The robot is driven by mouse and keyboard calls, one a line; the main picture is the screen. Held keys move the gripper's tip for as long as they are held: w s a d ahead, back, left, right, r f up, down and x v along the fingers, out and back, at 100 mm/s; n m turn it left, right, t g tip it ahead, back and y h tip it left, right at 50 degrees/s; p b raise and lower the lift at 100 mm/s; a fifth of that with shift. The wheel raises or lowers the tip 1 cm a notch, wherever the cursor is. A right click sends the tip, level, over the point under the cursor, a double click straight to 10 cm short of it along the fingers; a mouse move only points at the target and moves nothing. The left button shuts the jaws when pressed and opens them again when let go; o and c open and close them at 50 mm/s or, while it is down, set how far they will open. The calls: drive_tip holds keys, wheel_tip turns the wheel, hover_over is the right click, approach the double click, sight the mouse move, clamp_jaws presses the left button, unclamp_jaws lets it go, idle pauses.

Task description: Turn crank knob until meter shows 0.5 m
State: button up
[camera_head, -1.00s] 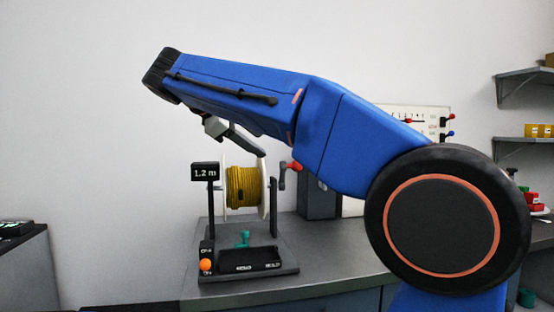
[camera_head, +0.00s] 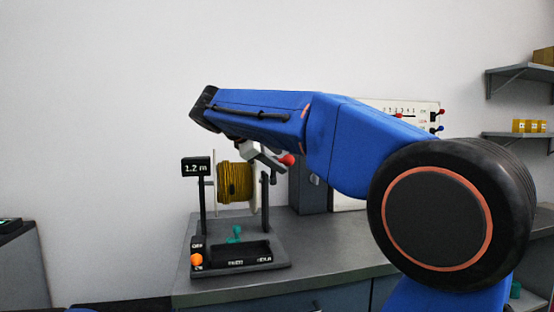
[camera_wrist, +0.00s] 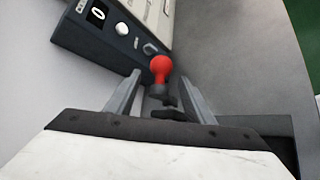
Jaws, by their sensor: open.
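The red crank knob (camera_head: 287,160) is on the right side of a stand holding a spool of yellow cable (camera_head: 237,181). The stand's meter (camera_head: 196,168) reads 1.2 m. My gripper (camera_head: 268,157) is beside the knob in the head view, partly hidden under my blue arm. In the wrist view my gripper (camera_wrist: 159,76) is open, with the red knob (camera_wrist: 160,66) showing between its fingertips. I cannot tell whether a finger touches it. The crank arm (camera_wrist: 161,93) shows below the knob, between the fingers.
The stand's dark base (camera_head: 240,266) has an orange knob (camera_head: 197,260) and a teal piece (camera_head: 236,234). A grey bench (camera_head: 340,246) extends right. Shelves (camera_head: 520,78) hang at right.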

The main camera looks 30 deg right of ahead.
drive_tip(key=shift+d+f, duration=0.1)
drive_tip(key=shift+d, duration=0.1)
drive_tip(key=c, duration=1.1)
drive_tip(key=shift+s+a+f, duration=0.2)
drive_tip(key=shift+s+f, duration=0.15)
drive_tip(key=shift+s, duration=0.2)
drive_tip(key=shift+s+a+f, duration=0.15)
drive_tip(key=shift+s+f, duration=0.2)
drive_tip(key=shift+s, duration=0.2)
drive_tip(key=shift+s+a+f, duration=0.25)
drive_tip(key=shift+s+f, duration=0.55)
drive_tip(key=shift+f, duration=0.35)
